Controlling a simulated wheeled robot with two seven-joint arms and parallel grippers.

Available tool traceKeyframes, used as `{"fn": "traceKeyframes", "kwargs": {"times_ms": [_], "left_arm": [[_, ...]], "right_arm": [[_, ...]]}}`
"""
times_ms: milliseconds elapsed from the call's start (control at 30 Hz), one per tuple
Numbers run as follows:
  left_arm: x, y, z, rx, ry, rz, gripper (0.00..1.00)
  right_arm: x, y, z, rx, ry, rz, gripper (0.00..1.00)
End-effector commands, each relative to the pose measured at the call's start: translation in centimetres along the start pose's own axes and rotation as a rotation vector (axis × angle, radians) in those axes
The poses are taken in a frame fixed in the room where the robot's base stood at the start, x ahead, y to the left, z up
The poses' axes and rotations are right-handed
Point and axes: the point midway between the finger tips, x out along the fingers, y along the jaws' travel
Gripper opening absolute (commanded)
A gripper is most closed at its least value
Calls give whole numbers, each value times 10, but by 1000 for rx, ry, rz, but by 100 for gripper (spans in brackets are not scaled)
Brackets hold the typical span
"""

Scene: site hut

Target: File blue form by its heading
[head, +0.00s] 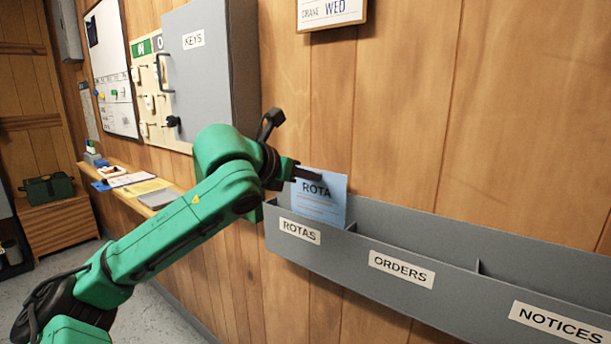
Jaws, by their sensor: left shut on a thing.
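The blue form (321,205), headed ROTA, stands upright at the ROTAS compartment, the leftmost part of the grey wall rack (408,302). Its lower edge is hidden behind the rack's front wall. My left gripper (307,174) is shut on the form's upper left edge. The rack's compartments are labelled ROTAS (300,230), ORDERS (401,269) and NOTICES (556,322). The ORDERS and NOTICES compartments show no paper in the parts I can see. My right gripper is not in view.
A grey key cabinet (208,70) with its door open juts from the wall above my left arm. A narrow wooden shelf (134,203) with papers runs along the wall at the left.

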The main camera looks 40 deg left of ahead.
Motion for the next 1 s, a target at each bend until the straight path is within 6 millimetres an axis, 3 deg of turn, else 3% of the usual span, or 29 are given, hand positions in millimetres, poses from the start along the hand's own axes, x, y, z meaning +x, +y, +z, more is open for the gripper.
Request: {"fn": "traceKeyframes", "kwargs": {"times_ms": [267, 300, 367, 767, 900, 1000], "left_arm": [[0, 0, 1, 0, 0, 1, 0], [0, 0, 1, 0, 0, 1, 44], [0, 0, 1, 0, 0, 1, 64], [-7, 1, -2, 0, -2, 2, 64], [-36, 0, -4, 0, -7, 3, 64], [-68, 0, -3, 1, -8, 1, 64]], "right_arm": [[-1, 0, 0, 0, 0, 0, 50], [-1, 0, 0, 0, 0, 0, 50], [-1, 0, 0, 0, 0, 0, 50], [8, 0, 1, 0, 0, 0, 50], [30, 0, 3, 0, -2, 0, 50], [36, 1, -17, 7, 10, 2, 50]]}}
